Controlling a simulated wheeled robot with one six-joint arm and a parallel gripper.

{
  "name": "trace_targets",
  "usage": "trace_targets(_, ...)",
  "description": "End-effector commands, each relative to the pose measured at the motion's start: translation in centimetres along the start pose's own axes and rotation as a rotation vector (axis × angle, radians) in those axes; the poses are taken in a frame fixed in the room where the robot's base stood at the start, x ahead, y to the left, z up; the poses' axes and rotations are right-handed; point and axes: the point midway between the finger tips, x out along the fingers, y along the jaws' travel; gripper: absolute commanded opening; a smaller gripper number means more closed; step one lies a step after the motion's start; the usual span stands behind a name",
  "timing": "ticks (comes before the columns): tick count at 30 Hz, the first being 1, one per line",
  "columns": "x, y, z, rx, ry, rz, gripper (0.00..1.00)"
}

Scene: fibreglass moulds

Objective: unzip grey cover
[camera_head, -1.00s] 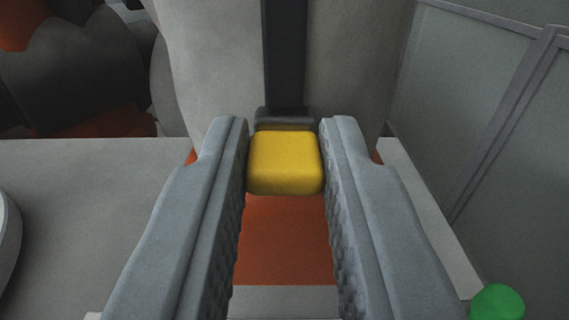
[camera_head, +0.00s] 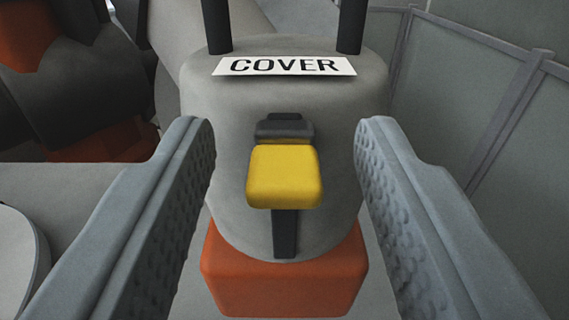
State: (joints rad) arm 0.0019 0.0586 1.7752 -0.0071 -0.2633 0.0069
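The grey cover (camera_head: 230,145) stands upright in the middle of the view, with a white label (camera_head: 285,66) reading COVER near its top. A dark zip strip (camera_head: 285,235) runs down its front. The yellow zip pull (camera_head: 284,177) hangs from a dark slider (camera_head: 284,128) on the upper part of the front, with the strip showing below it. My gripper (camera_head: 284,150) is open, one finger on each side of the yellow pull with clear gaps, touching neither side.
An orange block (camera_head: 285,285) shows under the cover. Two dark posts (camera_head: 350,25) rise behind the label. Grey panels (camera_head: 480,100) stand at the right, and grey and orange shapes (camera_head: 90,70) fill the upper left.

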Motion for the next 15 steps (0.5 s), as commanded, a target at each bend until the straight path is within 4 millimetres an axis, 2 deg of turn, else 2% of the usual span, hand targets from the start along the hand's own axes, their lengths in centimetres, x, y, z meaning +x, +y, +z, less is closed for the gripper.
trace_targets(4,-0.2,0.0,0.0,0.0,0.0,0.0,0.44)
trace_targets(8,-1.3,0.0,-0.1,0.0,0.001,0.0,0.44)
trace_targets(15,-5.0,0.0,-0.1,0.0,0.001,0.0,0.44)
